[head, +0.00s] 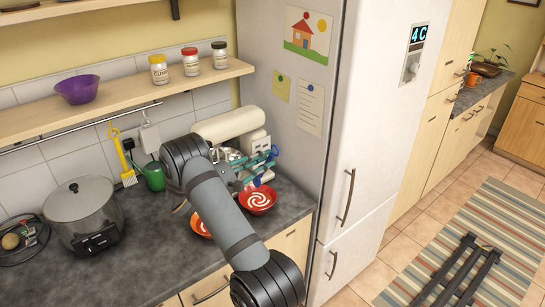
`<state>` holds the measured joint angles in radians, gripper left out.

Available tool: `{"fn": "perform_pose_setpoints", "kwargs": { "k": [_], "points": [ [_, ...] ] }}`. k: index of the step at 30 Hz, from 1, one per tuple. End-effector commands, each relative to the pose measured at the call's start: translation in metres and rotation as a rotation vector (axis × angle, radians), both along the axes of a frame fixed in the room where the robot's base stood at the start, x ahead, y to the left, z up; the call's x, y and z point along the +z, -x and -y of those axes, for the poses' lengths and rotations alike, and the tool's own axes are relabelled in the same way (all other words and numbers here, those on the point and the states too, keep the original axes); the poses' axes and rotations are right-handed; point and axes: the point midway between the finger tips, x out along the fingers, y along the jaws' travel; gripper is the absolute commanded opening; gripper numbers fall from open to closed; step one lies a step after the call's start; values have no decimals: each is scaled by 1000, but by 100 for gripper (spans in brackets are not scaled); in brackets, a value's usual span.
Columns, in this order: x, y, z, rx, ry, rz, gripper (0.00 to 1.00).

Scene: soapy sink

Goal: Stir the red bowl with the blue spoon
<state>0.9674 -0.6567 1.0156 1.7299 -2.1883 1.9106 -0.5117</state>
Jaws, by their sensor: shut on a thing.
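The red bowl (260,203) with a white swirl inside stands on the dark counter, close to the fridge. My gripper (266,165), with teal fingers, is just above and behind the bowl in the head view. It is shut on the blue spoon (257,182), which shows only as a small blue piece at the fingers, low over the bowl's far rim. Whether the spoon's tip is inside the bowl or touches it, I cannot tell.
An orange bowl (198,224) is partly hidden behind my arm, left of the red bowl. A cream stand mixer (226,124) stands behind my gripper. A slow cooker (84,212) and green watering can (154,176) are further left. The white fridge (374,110) rises at right.

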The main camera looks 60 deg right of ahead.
Motion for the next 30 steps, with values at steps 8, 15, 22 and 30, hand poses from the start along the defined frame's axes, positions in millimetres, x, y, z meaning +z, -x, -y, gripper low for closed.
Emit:
{"fn": "perform_pose_setpoints", "kwargs": {
  "k": [8, 15, 22, 30],
  "points": [
    [-13, 16, -2, -8, -1, -2, 0],
    [-32, 30, -7, -6, -1, -1, 0],
    [-57, 17, -3, -7, -1, 1, 0],
    [-78, 5, 1, -7, -1, 1, 0]
  ]
}}
